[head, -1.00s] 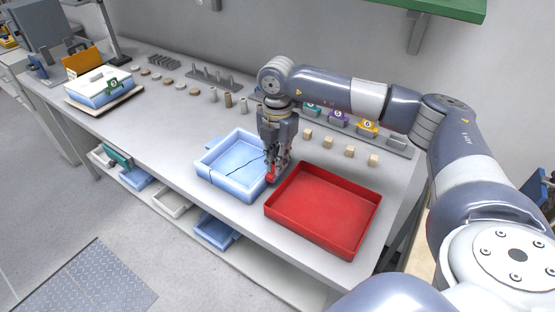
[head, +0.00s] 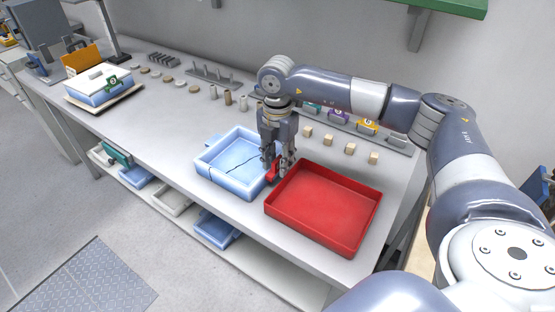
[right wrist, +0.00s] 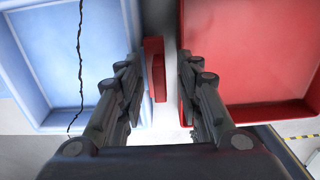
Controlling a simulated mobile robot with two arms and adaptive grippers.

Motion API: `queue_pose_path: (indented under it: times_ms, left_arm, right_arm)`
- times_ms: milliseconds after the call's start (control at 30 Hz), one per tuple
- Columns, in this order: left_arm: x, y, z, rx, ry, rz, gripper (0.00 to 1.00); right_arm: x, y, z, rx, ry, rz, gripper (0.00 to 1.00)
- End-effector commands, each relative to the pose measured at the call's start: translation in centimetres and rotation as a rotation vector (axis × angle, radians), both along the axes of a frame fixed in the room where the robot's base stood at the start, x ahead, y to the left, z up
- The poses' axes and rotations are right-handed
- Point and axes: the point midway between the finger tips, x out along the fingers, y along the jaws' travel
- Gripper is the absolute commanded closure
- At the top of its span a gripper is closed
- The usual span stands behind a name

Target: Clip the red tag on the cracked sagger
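The cracked sagger (head: 215,180) is a pale blue square box with a dark jagged crack across its floor. It stands on the bench and fills the left of the right wrist view (right wrist: 100,60). The red tag (head: 272,172) sits upright at the sagger's right wall and looks clipped on its rim; in the right wrist view the tag (right wrist: 154,68) stands between my fingers. My right gripper (head: 279,172) is open around the tag, with a visible gap on the tag's right side. My left gripper is in neither view.
A red tray (head: 325,211) stands close to the right of the sagger. Small wooden blocks (head: 329,141) lie behind the tray. A lidded blue-white box (head: 98,91) with a green tag is at the far left. The bench between it and the sagger is mostly clear.

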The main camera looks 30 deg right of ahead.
Motion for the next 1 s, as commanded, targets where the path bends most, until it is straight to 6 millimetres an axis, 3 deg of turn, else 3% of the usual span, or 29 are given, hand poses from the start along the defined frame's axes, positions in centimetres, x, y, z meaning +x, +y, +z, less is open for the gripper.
queue_pose_path:
  times_ms: [600, 1000]
  left_arm:
    - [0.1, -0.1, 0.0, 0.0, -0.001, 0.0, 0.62]
    - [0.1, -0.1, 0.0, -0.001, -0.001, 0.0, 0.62]
  right_arm:
    - [0.1, 0.0, 10.7, 0.002, -0.004, -0.001, 0.67]
    - [0.1, 0.0, 11.9, 0.001, -0.002, 0.0, 0.67]
